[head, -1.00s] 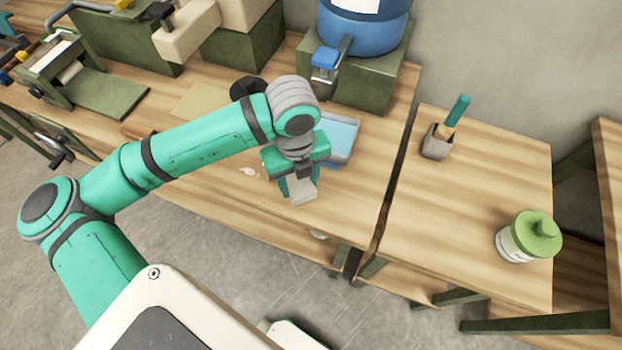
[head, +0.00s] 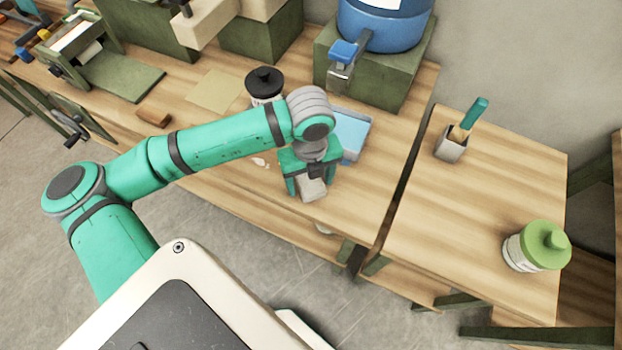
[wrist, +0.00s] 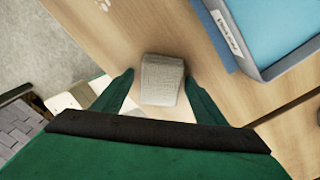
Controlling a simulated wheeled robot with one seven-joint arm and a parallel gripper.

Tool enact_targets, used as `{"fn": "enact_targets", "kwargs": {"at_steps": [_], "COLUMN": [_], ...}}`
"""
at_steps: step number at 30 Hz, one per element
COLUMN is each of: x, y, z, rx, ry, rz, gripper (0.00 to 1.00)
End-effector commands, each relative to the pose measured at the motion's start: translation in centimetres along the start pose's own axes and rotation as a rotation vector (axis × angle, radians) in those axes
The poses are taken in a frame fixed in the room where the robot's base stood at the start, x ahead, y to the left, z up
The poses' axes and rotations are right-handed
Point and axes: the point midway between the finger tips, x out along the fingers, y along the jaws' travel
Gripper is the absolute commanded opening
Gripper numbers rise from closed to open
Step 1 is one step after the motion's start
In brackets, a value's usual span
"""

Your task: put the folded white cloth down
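The folded white cloth (head: 312,189) is a small pale grey-white pad near the front edge of the wooden workbench. It also shows in the wrist view (wrist: 161,80), where it sits between the two fingers and looks to rest on the wood. My gripper (head: 308,184) is right over it, pointing down. In the wrist view my gripper (wrist: 160,92) has its fingers spread, one on each side of the cloth, with narrow gaps beside it.
A blue tray (head: 351,134) lies just behind the gripper. A dark-lidded jar (head: 264,83) stands behind my arm. A blue drum (head: 385,20) sits on a green stand. The right table holds a brush cup (head: 451,148) and a green-lidded jar (head: 537,246), with free room between.

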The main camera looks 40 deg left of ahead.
Motion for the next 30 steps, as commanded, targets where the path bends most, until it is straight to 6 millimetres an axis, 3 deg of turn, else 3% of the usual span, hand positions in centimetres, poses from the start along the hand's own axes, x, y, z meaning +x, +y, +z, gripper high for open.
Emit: {"fn": "enact_targets", "kwargs": {"at_steps": [11, 24, 30], "x": [-0.6, -8.6, -11.3], "y": [0.0, -0.4, -0.2], "z": [0.0, -0.1, -0.1], "rx": [-0.001, 0.009, 0.003], "ry": [0.0, -0.003, -0.001], "rz": [0.0, 0.0, 0.0], "gripper": [0.65, 0.65, 0.65]}}
